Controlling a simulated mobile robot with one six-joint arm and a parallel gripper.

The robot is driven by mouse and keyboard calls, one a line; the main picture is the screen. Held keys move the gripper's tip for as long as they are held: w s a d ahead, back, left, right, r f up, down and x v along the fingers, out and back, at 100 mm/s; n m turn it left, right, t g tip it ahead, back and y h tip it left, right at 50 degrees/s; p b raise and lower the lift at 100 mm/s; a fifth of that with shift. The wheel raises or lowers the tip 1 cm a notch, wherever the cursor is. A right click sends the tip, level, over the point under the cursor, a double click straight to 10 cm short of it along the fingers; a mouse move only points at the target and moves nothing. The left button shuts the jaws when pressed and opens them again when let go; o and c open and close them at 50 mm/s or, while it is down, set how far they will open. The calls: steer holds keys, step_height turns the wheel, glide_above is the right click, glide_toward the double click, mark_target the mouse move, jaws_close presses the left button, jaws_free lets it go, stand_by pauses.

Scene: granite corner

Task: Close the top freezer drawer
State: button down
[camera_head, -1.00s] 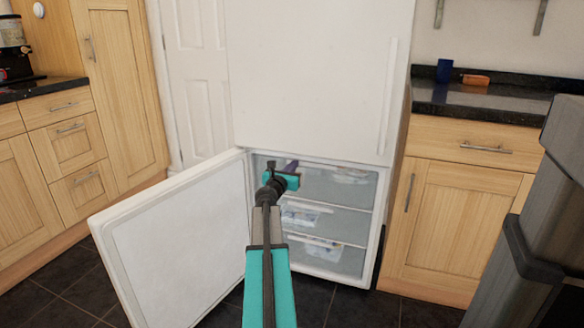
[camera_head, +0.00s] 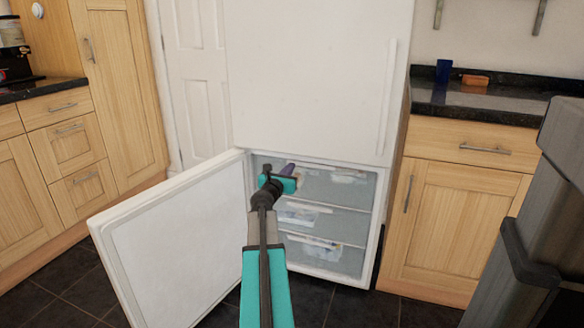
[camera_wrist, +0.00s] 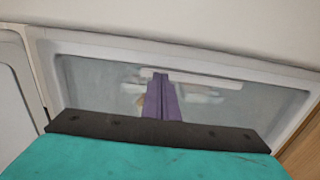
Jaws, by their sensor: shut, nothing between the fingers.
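The top freezer drawer (camera_head: 340,186) is a grey, see-through front inside the lower fridge compartment, under the white upper door. It looks about level with the drawers below; I cannot tell whether it is fully in. It also fills the wrist view (camera_wrist: 232,105), with a pale handle strip (camera_wrist: 205,77) along its top. My gripper (camera_head: 289,168) is at the left part of this drawer, its purple fingers together and empty, pointing at the drawer front. In the wrist view the fingertips (camera_wrist: 160,78) overlap the handle strip; contact cannot be told.
The white freezer door (camera_head: 175,245) stands wide open to the left of my arm. The middle drawer (camera_head: 345,222) and bottom drawer (camera_head: 340,258) are below. Wooden cabinets (camera_head: 455,205) stand on the right, and a dark grey bin (camera_head: 535,225) is at the right front.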

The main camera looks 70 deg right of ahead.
steer(key=a+p, duration=0.3)
steer(key=a, duration=0.8)
steer(key=shift+s+a+f, duration=0.15)
steer(key=shift+s+a, duration=0.2)
steer(key=shift+s, duration=0.1)
steer(key=shift+w, duration=0.1)
steer(key=w+a+f+m+y+p, duration=0.55)
steer(key=w+a+f+p, duration=0.45)
steer(key=a+f, duration=0.3)
steer(key=w+a+f+m+y+p, duration=0.1)
steer(key=a+f+m+y+p, duration=0.2)
steer(key=a, duration=0.7)
steer(key=a+f+m+y+p, duration=0.2)
steer(key=a+f+p, duration=0.3)
steer(key=a, duration=0.4)
steer(key=s+a+f+m+g+y+p, duration=0.2)
steer(key=s+a+p, duration=0.15)
steer(key=a, duration=0.65)
steer(key=s+a+f+m+g+y+p, duration=0.1)
steer(key=s+a+f+m+y+p, duration=0.2)
steer(key=a, duration=0.7)
steer(key=s+a+r+m+g+y+p, duration=0.1)
steer(key=s+a+p, duration=0.3)
steer(key=s+a, duration=0.2)
steer(key=s+a+r+m+g+y+p, duration=0.1)
steer(key=s+a+p, duration=0.3)
steer(key=a, duration=0.7)
steer(key=shift+s+a+r+m+g, duration=0.15)
steer(key=shift+s+r+m+g, duration=0.1)
steer(key=shift+s+m+g, duration=0.6)
